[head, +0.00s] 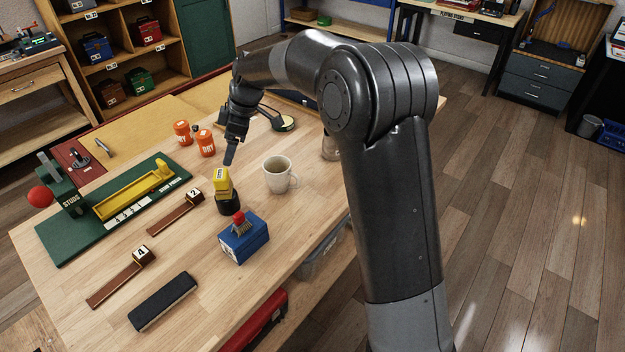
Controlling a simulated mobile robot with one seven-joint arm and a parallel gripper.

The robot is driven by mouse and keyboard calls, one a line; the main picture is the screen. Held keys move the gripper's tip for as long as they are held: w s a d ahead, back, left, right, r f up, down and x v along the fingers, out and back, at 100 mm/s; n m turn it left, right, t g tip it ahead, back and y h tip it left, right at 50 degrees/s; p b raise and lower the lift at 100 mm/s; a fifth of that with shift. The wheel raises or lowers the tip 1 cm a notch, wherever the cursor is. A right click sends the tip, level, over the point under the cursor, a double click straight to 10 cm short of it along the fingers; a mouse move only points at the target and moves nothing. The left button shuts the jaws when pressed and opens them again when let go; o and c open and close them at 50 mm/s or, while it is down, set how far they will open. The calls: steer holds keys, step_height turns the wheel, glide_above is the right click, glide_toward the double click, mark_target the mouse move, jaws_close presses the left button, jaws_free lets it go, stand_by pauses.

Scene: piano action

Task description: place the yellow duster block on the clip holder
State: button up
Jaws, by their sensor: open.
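The yellow duster block (222,181), with small dark lettering on its face, sits on top of a short black round stand (228,204) near the middle of the wooden table. The stand may be the clip holder, but I cannot tell for sure. My gripper (230,158) points down just above and slightly right of the block. It is open and looks apart from the block, with nothing visible held. Its fingers overlap in this view, so the gap between them is hidden.
A white mug (279,175) stands right of the block, and a blue box (243,239) with a red knob stands in front. Orange cans (205,143) stand behind. A green board (115,212) with a yellow tray lies left. A black felt bar (163,301) lies at the front.

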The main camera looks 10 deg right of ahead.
steer(key=s+d+r+m+t+h, duration=0.25)
steer(key=s+d+r+m, duration=0.7)
steer(key=s+d, duration=0.6)
steer(key=s+d+m+t+h, duration=0.1)
steer(key=s+d+m, duration=0.3)
steer(key=s, duration=0.5)
steer(key=s+d+f+m+t+h, duration=0.1)
steer(key=s+d+m, duration=0.3)
steer(key=s+d, duration=0.4)
steer(key=shift+s+t, duration=0.55)
steer(key=shift+s, duration=0.35)
steer(key=shift+m, duration=0.25)
